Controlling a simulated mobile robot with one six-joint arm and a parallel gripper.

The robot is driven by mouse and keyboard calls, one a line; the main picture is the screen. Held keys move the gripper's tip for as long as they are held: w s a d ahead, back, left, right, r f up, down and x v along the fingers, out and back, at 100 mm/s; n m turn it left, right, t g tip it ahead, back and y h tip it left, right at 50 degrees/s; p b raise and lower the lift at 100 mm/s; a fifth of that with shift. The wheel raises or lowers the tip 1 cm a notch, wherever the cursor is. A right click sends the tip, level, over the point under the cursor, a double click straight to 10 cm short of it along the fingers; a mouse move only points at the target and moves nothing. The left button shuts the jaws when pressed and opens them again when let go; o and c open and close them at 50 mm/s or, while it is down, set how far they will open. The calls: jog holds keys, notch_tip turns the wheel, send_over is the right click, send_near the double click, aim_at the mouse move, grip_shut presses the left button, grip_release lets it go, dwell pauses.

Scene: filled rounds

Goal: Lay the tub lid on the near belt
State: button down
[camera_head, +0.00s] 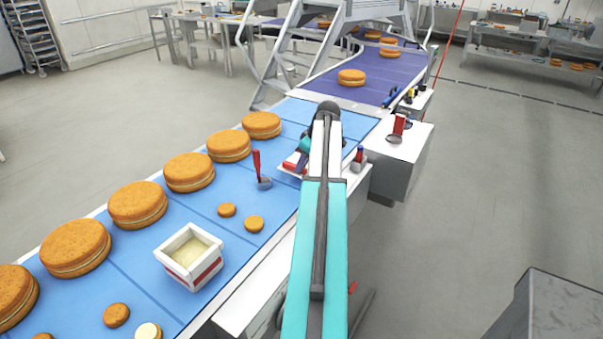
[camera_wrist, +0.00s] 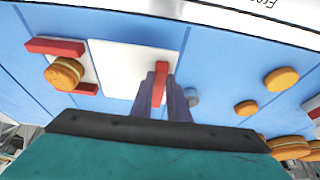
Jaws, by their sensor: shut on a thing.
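The tub lid (camera_wrist: 120,62) is a flat white square with a red upright grip, seen in the wrist view under my gripper (camera_wrist: 163,88). The fingers are shut on the red grip. In the head view my arm hides most of the lid; a white and red part (camera_head: 291,166) shows left of the arm. The near belt (camera_head: 225,240) is light blue and lies below the lid. I cannot tell whether the lid touches it. The open white tub (camera_head: 190,257) with a red band stands on the belt, holding pale filling.
Large filled rounds (camera_head: 137,204) line the belt's far side. Small rounds (camera_head: 253,223) and a red-handled tool (camera_head: 260,170) lie on it. In the wrist view a small round (camera_wrist: 64,73) sits among red bars (camera_wrist: 55,46). A purple belt (camera_head: 375,72) lies beyond.

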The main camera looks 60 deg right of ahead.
jog(key=shift+f, duration=0.1)
jog(key=shift+f+p, duration=0.85)
jog(key=shift+f, duration=0.8)
jog(key=shift+f, duration=0.1)
jog(key=c, duration=1.7)
grip_release()
jog(key=shift+r, duration=0.2)
jog(key=shift+b+v, duration=1.55)
jog(key=shift+v, duration=4.4)
jog(key=shift+a, duration=0.1)
